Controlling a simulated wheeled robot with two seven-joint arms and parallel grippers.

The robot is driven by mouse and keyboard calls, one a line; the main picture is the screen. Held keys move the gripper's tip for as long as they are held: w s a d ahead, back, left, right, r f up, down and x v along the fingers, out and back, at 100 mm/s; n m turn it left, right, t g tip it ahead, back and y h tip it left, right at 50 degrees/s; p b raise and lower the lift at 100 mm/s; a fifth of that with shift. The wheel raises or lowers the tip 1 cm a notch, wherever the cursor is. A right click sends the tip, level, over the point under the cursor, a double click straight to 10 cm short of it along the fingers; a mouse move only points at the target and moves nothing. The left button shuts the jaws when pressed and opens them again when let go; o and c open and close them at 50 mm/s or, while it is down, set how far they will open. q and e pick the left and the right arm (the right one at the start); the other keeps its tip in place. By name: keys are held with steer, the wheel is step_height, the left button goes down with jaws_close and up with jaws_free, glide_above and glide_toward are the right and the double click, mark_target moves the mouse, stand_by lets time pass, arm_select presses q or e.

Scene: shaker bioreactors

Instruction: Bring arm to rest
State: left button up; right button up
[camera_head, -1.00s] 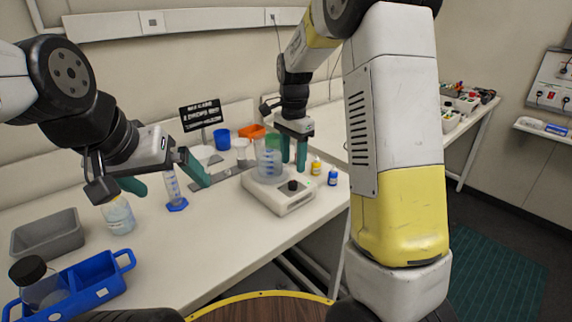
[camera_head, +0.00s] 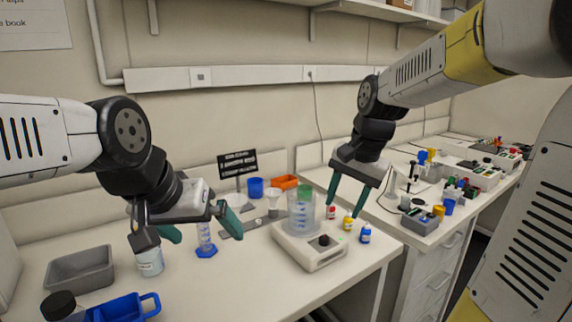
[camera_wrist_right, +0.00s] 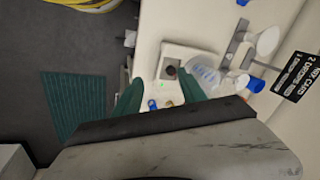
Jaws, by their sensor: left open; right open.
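My left gripper (camera_head: 205,232) is on the left over the bench, its green fingers apart and empty, near the blue-based graduated cylinder (camera_head: 206,240) and a labelled jar (camera_head: 149,262). My right gripper (camera_head: 344,205) hangs above the bench to the right of the stirrer, fingers apart with nothing between them. In the right wrist view its green fingers (camera_wrist_right: 165,92) are spread, with the stirrer beyond. A clear beaker (camera_head: 301,216) stands on the white stirrer (camera_head: 309,250). Small red, yellow and blue bottles (camera_head: 348,224) stand just right of it.
A grey bin (camera_head: 80,268) and a blue carrier (camera_head: 122,308) are at the front left. A black sign (camera_head: 237,165), blue cup (camera_head: 256,187) and orange tray (camera_head: 285,182) stand at the back. A second bench (camera_head: 425,215) on the right holds several instruments.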

steer(key=s+r+n+t, duration=0.2)
steer(key=s+n, duration=0.4)
steer(key=s, duration=0.8)
steer(key=shift+d+n+t, duration=0.35)
steer(key=shift+n+t, duration=0.05)
steer(key=shift+t, duration=0.4)
